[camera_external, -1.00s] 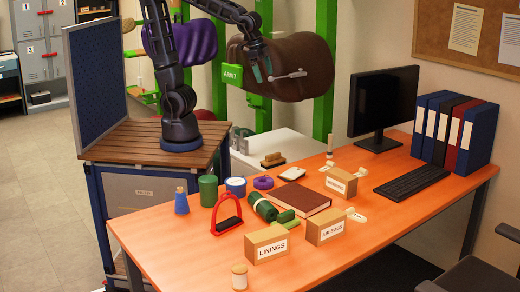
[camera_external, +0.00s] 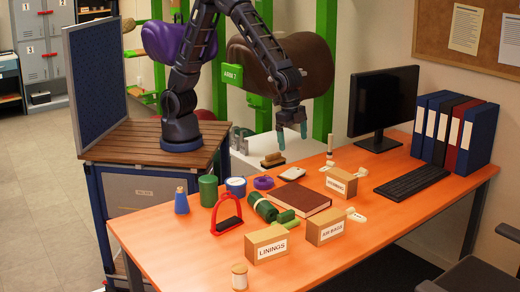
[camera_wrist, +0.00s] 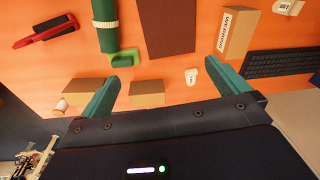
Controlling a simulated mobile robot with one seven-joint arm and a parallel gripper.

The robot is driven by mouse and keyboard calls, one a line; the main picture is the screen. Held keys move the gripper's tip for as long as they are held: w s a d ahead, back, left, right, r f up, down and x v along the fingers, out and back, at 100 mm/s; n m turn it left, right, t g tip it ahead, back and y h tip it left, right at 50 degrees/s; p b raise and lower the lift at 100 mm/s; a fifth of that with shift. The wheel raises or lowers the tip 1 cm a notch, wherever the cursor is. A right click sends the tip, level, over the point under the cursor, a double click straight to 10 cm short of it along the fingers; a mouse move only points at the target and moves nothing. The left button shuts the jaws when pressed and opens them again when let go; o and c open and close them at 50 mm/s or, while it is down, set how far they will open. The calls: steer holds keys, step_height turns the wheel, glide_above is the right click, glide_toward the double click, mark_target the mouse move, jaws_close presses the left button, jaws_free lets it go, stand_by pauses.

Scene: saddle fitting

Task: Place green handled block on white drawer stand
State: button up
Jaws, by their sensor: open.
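A light green block (camera_external: 286,217) lies on the orange table beside the dark green roll (camera_external: 263,207). In the wrist view the green block (camera_wrist: 123,57) shows a curved, handle-like shape at the end of the roll. My gripper (camera_external: 292,140) is open and empty, pointing down near the table's back edge, well above and behind the block. In the wrist view its teal fingers are spread apart (camera_wrist: 166,72) with nothing between them. A low white stand (camera_external: 250,165) is behind the table, with a wooden brush (camera_external: 272,159) on top; no drawers are visible on it.
Boxes labelled LININGS (camera_external: 266,244) and AIR BAGS (camera_external: 325,227) stand in front of the block. A brown book (camera_external: 303,199) lies right of the roll and a red stirrup (camera_external: 227,215) left. A monitor (camera_external: 383,100) and binders (camera_external: 480,135) stand at right. The front right tabletop is clear.

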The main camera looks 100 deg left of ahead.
steer(key=m+g, duration=0.1)
steer(key=m, duration=0.1)
glide_above(286, 212)
steer(key=f, duration=1.4)
steer(key=shift+s+a+f, duration=0.1)
steer(key=shift+s+f, duration=0.05)
steer(key=shift+s, duration=0.1)
step_height(286, 212, down, 5)
steer(key=shift+r, duration=0.1)
steer(key=shift+w+f, duration=0.2)
steer(key=shift+f, duration=2.8)
steer(key=c, duration=0.8)
step_height(286, 212, up, 20)
steer(key=shift+r, duration=0.1)
